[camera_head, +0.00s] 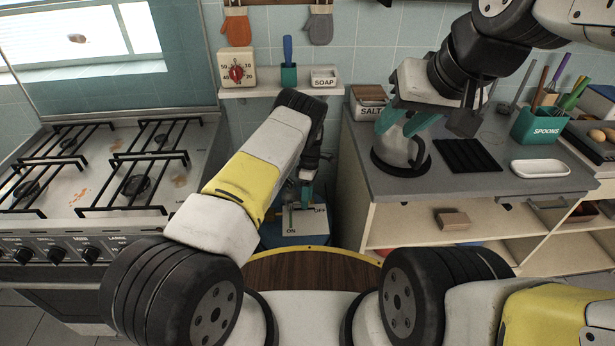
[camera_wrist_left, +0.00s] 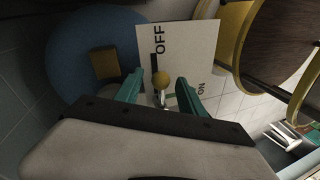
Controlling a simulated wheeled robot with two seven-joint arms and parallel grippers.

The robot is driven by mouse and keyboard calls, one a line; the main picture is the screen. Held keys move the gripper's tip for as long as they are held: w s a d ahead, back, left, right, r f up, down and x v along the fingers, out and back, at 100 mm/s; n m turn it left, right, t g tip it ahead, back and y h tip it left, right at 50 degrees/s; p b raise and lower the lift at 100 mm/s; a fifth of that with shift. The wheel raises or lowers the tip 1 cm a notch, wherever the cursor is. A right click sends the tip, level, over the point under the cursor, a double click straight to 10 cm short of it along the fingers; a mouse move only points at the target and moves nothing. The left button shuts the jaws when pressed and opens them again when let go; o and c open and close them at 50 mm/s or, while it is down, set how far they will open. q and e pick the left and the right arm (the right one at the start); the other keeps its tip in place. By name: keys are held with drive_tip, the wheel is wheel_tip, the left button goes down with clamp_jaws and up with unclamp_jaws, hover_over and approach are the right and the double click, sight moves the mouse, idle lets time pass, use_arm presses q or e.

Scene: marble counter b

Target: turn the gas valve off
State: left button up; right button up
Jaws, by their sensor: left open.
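The gas valve is a pale plate (camera_head: 308,232) marked ON and OFF, low between the stove and the counter. In the left wrist view the plate (camera_wrist_left: 205,45) carries a lever with a round yellow knob (camera_wrist_left: 162,79), beside a dark slot near OFF. My left gripper (camera_head: 306,188) is down at the plate. In the left wrist view its teal fingers (camera_wrist_left: 159,90) are open, one on each side of the knob, with gaps visible. I cannot tell the lever's exact setting.
A blue gas bottle (camera_wrist_left: 65,65) lies under the plate. The stove (camera_head: 95,190) stands left, the grey counter (camera_head: 450,183) right. A shelf (camera_head: 280,91) with a red-dial timer (camera_head: 237,73) hangs above. A round wooden stool-like top (camera_head: 310,268) with a yellow rim is in front.

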use_arm(q)
drive_tip(key=v, duration=0.7)
drive_tip(key=shift+r, duration=0.4)
drive_tip(key=shift+w, duration=0.1)
